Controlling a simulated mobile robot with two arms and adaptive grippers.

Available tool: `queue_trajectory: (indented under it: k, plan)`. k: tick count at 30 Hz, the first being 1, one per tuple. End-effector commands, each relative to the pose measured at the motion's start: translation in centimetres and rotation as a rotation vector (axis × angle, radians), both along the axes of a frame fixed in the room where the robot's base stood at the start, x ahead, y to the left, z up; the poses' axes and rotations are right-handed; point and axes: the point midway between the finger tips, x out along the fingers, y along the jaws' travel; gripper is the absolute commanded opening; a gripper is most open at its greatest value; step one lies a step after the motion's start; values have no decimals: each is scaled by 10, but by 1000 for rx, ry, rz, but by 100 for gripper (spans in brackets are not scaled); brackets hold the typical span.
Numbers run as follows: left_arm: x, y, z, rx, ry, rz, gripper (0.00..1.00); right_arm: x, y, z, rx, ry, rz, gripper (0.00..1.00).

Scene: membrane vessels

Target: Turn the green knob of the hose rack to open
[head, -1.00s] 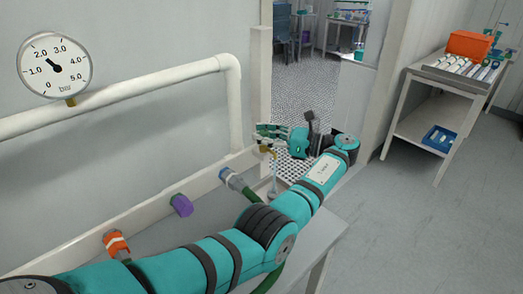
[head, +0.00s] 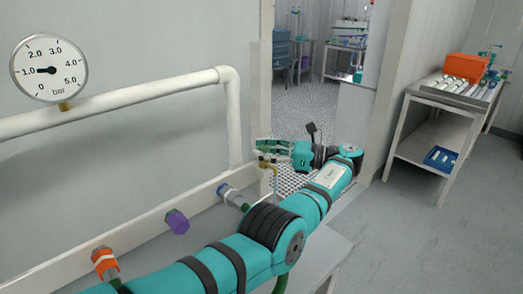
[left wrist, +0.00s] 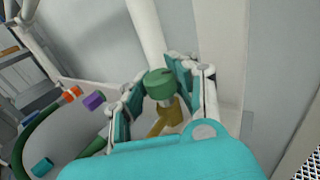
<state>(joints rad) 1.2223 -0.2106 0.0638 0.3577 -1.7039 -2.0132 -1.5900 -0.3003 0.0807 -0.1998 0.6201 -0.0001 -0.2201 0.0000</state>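The green knob (left wrist: 160,83) sits on a brass valve (left wrist: 166,112) in the left wrist view, at the foot of a white pipe. My left gripper (left wrist: 158,80) has a finger on each side of the knob, and both fingers appear to touch it. In the head view my left gripper (head: 272,150) is at the brass valve (head: 267,163), with the knob mostly hidden by the fingers. The pressure gauge (head: 49,68) on the wall points near 1.0 bar. My right gripper is out of view.
A white pipe (head: 150,92) runs above. A side table (head: 425,142) with an orange box (head: 467,66) stands right, beyond clear floor.

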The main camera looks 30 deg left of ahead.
Motion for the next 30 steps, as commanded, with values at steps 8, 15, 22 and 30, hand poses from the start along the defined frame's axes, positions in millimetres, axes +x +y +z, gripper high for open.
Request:
queue_trajectory:
  k: [8,15,22,30]
  plan:
    - [0,1,1,4,-2,-1,51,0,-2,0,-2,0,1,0]
    - [1,2,5,5,-6,0,51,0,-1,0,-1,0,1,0]
    - [1,1,41,6,-10,-1,51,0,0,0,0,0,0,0]
    - [1,1,88,4,-5,-1,51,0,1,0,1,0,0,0]
